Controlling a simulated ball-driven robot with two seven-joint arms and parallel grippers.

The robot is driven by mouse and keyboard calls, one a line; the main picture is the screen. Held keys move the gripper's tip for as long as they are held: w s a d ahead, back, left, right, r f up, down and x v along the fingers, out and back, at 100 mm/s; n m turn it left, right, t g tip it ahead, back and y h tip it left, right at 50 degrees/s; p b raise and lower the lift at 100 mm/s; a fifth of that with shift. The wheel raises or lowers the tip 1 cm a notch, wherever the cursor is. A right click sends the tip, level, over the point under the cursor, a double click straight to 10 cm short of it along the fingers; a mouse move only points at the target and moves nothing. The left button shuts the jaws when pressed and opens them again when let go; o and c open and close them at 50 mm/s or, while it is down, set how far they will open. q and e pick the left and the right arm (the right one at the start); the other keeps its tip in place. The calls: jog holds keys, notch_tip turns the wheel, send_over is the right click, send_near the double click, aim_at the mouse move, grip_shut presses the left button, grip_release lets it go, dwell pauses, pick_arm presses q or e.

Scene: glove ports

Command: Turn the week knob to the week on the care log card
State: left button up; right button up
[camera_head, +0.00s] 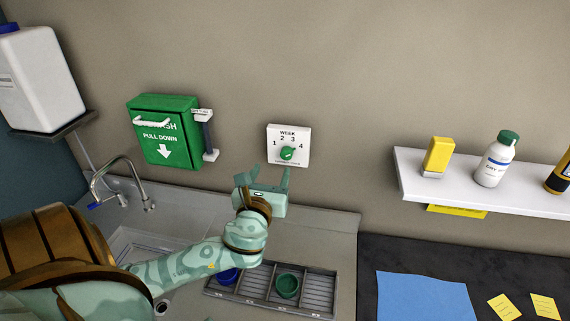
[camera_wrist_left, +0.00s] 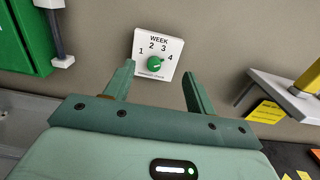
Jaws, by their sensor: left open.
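The white week dial plate (camera_head: 272,158) is on the wall, marked WEEK with numbers 1 to 4. Its green knob (camera_head: 287,153) sits at the lower middle; I cannot surely tell which number it points to. My left gripper (camera_head: 262,179) is open and empty, below and in front of the plate, apart from the knob. In the left wrist view the knob (camera_wrist_left: 154,62) shows between and beyond its fingertips (camera_wrist_left: 158,70). A yellow card (camera_head: 457,211) hangs under the shelf; its writing is too small to read, and I cannot tell whether it is the care log card. My right gripper is out of view.
A green pull-down box (camera_head: 165,130) is left of the dial, above a sink with a faucet (camera_head: 125,172). A grey tray (camera_head: 318,290) lies below. The white shelf (camera_head: 530,201) with bottles is right. Yellow notes (camera_head: 504,306) and a blue sheet (camera_head: 425,297) lie on the dark counter.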

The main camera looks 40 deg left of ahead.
pick_arm(q)
notch_tip(320, 180, down, 7)
jog(key=b, duration=0.6)
send_near(286, 156)
jog(key=x, duration=0.8)
jog(key=shift+w+a+f, duration=0.1)
jog(key=shift+w+a, duration=0.1)
jog(key=shift+w, duration=0.1)
jog(key=c, duration=1)
